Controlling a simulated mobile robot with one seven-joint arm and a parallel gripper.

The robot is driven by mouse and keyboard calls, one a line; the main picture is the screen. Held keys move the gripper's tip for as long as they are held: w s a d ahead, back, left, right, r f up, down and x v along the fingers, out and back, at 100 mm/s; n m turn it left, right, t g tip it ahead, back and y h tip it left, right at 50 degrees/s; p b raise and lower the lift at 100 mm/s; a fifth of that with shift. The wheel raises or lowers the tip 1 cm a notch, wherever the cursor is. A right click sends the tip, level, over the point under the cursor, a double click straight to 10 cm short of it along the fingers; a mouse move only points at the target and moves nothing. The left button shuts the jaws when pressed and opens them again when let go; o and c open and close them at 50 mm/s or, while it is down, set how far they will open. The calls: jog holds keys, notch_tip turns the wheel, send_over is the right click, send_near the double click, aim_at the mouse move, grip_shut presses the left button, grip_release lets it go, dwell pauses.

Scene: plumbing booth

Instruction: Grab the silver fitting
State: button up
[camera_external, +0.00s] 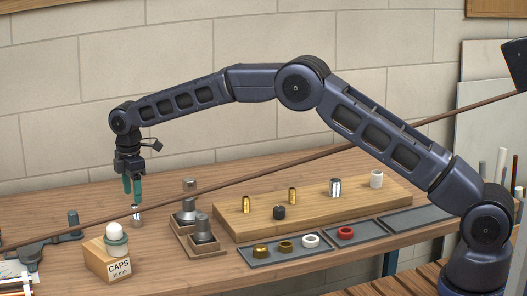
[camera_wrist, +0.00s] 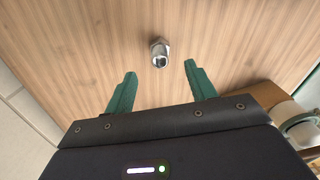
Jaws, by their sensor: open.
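A small silver fitting (camera_external: 136,217) stands on the wooden bench at the left, just below my gripper (camera_external: 133,199). In the wrist view the silver fitting (camera_wrist: 160,53) sits on bare wood, ahead of and between the two green fingertips (camera_wrist: 160,69), apart from both. My gripper is open and empty, pointing down. A long brown pipe passes close to the fitting in the external view; I cannot tell whether it overlaps it in depth. Another silver cylinder (camera_external: 335,187) stands on the wooden board.
A wooden CAPS box (camera_external: 108,262) with a white-topped piece stands in front, left of the fitting. A wooden holder (camera_external: 206,249) with metal parts is to the right. The raised board (camera_external: 310,213) carries brass, black and white pieces. Trays (camera_external: 375,232) hold rings. The brown pipe (camera_external: 240,178) crosses the view diagonally.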

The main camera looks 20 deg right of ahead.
aim_at(133, 213)
notch_tip(133, 213, down, 7)
jog(key=shift+d+f, duration=0.1)
jog(key=shift+f, duration=0.1)
jog(key=c, duration=1.1)
